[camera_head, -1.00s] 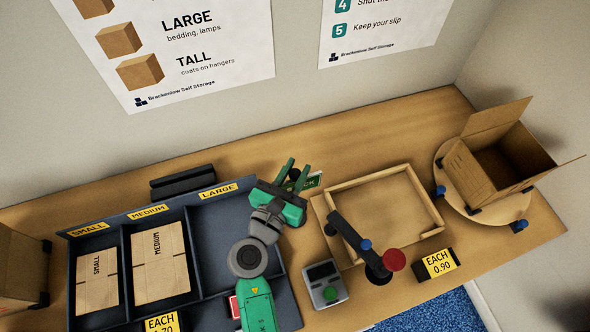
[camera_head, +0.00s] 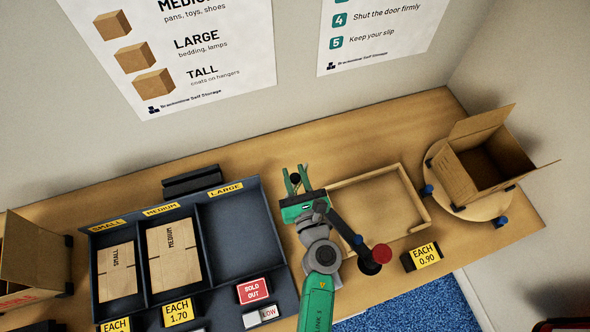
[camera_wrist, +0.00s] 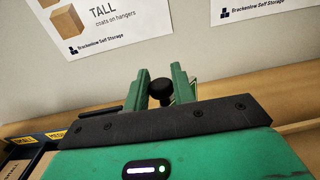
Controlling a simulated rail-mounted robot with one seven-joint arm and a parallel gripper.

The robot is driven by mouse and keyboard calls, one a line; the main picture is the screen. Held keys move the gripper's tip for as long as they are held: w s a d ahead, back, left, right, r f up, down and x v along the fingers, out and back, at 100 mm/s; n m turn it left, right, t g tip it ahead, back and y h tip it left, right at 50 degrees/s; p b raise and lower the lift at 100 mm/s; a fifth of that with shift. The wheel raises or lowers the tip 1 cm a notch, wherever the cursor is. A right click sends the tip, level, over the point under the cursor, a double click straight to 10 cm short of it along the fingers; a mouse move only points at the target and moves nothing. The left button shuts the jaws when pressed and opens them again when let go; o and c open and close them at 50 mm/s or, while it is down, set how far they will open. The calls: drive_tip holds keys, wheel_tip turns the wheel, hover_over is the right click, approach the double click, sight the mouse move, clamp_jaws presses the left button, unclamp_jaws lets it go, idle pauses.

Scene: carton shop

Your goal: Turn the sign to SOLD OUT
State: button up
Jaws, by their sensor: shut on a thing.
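My gripper (camera_head: 294,182) is at the back of the bench, right of the stock tray. Its green fingers are shut on a black knob (camera_wrist: 159,93), which sits between them in the wrist view. A thin pale-green edge (camera_wrist: 193,88) shows just right of the right finger, perhaps part of the small green sign; its face is hidden. A red plate reading SOLD OUT (camera_head: 253,290) stands at the front of the tray's LARGE compartment, with a small plate reading LOW (camera_head: 268,313) beside it.
The dark tray (camera_head: 228,188) holds flat SMALL (camera_head: 116,270) and MEDIUM (camera_head: 173,254) cartons; its LARGE compartment is empty. A dark block (camera_head: 191,180) stands behind it. A wooden frame (camera_head: 411,183), red knob (camera_head: 381,253) and open carton (camera_head: 484,160) are to the right.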

drive_tip(key=n+y, duration=0.1)
drive_tip(key=g+y, duration=0.1)
drive_tip(key=shift+w+d+f+n+y+b, duration=0.1)
drive_tip(key=shift+d+n+y+b, duration=0.05)
drive_tip(key=shift+n+y+b, duration=0.2)
drive_tip(key=n+g+y+b, duration=0.1)
drive_tip(key=y, duration=0.1)
drive_tip(key=n+g+y+b, duration=0.1)
drive_tip(key=n+b, duration=0.1)
drive_tip(key=shift+f+y, duration=0.2)
drive_tip(key=shift+y, duration=0.15)
drive_tip(key=n+g+y+b, duration=0.2)
drive_tip(key=g+b, duration=0.1)
drive_tip(key=b, duration=0.1)
drive_tip(key=shift+n+y+b, duration=0.35)
drive_tip(key=shift+y, duration=0.05)
drive_tip(key=shift+r+n+g+y+b, duration=0.15)
drive_tip(key=shift+n+g+y+b, duration=0.35)
drive_tip(key=shift+g+b, duration=0.45)
drive_tip(key=shift+r+g+b, duration=0.15)
drive_tip(key=shift+g+b, duration=0.1)
drive_tip(key=shift+b, duration=0.05)
drive_tip(key=o, duration=1)
drive_tip(key=shift+a, duration=0.2)
drive_tip(key=shift+c, duration=0.2)
